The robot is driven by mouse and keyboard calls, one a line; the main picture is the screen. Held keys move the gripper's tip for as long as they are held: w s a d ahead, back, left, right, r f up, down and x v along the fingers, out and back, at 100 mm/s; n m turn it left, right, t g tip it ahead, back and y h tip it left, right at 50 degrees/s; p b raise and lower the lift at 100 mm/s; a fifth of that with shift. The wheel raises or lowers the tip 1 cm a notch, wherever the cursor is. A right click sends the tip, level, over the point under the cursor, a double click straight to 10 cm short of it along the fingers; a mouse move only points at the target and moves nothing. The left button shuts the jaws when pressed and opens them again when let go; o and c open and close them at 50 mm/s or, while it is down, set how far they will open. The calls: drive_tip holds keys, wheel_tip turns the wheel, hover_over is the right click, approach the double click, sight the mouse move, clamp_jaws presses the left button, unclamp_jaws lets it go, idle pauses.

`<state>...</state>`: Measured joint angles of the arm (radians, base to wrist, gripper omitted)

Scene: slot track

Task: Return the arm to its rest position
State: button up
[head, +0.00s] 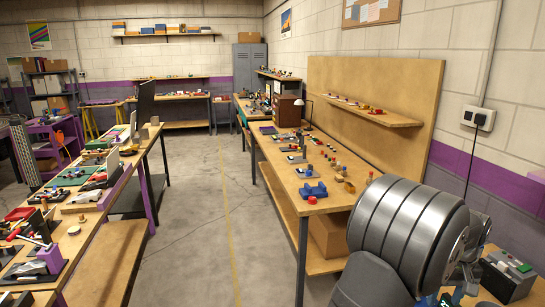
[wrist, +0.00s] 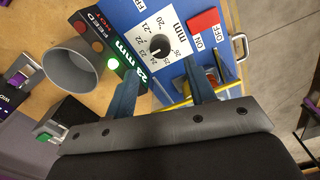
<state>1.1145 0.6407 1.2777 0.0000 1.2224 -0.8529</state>
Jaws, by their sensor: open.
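My gripper (wrist: 160,73) is open, with its two blue fingers apart and nothing between them. In the wrist view it is over a blue panel (wrist: 205,15) with a white dial plate (wrist: 145,26) marked in mm and a black knob (wrist: 157,48). In the head view my grey arm fills the lower right, and the gripper is mostly hidden behind it or cut off by the frame edge.
Wooden benches (head: 330,197) line both sides of the head view; the floor aisle (head: 205,215) is clear.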

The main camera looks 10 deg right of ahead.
wheel_tip(320, 180, up, 10)
drive_tip(key=r, duration=0.1)
wheel_tip(320, 180, down, 18)
drive_tip(key=shift+r, duration=0.1)
drive_tip(key=n, duration=0.3)
drive_tip(key=shift+r, duration=0.15)
wheel_tip(320, 180, up, 16)
drive_tip(key=m, duration=0.5)
drive_tip(key=shift+m, duration=0.4)
idle(1.2)
